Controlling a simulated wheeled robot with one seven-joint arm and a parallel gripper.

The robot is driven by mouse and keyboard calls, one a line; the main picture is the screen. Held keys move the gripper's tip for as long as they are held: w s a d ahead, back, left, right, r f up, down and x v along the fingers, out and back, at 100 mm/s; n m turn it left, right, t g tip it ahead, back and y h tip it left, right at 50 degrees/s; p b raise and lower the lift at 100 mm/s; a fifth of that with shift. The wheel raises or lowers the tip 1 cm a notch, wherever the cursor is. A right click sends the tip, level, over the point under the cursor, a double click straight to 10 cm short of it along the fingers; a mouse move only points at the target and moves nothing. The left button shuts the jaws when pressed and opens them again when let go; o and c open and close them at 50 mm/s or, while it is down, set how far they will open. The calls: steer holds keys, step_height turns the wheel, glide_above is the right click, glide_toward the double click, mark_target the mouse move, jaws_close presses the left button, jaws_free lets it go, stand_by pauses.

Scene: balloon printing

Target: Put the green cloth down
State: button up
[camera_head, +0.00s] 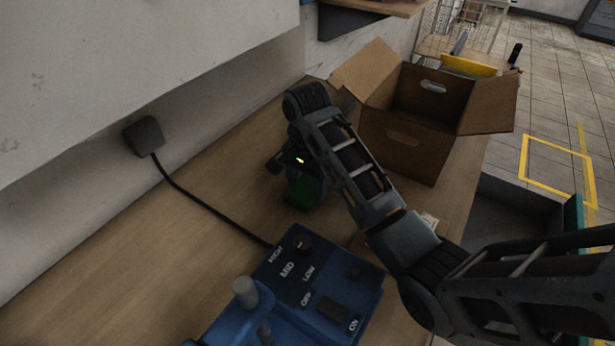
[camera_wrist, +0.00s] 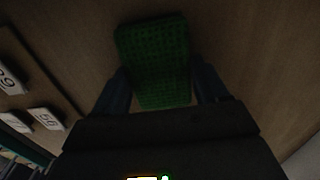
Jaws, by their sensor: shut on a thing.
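The green cloth (camera_head: 301,195) shows below my gripper in the head view, over the wooden table (camera_head: 200,235). In the wrist view, the green cloth (camera_wrist: 155,55) is a dark green textured piece between the two fingers of my gripper (camera_wrist: 160,90). My gripper is shut on it. The cloth is close to the table top, but I cannot tell whether it touches it. In the head view, my arm hides part of the gripper and its fingertips.
A blue machine (camera_head: 315,290) with a dial and switches stands at the front, with a black cable to a wall box (camera_head: 143,136). An open cardboard box (camera_head: 405,140) stands at the back right. Small numbered cards (camera_wrist: 45,119) lie left in the wrist view. Bare table lies to the left.

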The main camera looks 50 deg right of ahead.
mark_target(306, 183)
steer(key=o, duration=1)
steer(key=shift+f, duration=0.1)
steer(key=shift+o, duration=0.2)
steer(key=shift+w+d+r, duration=0.1)
steer(key=shift+w+r, duration=0.1)
steer(key=shift+r, duration=0.75)
steer(key=shift+s+r, duration=0.25)
steer(key=shift+r, duration=0.15)
steer(key=shift+w+r, duration=0.25)
steer(key=shift+r, duration=0.45)
steer(key=shift+s+d+r, duration=0.1)
steer(key=shift+s+r, duration=0.1)
steer(key=shift+r, duration=0.6)
step_height(306, 183, up, 6)
steer(key=shift+r, duration=0.25)
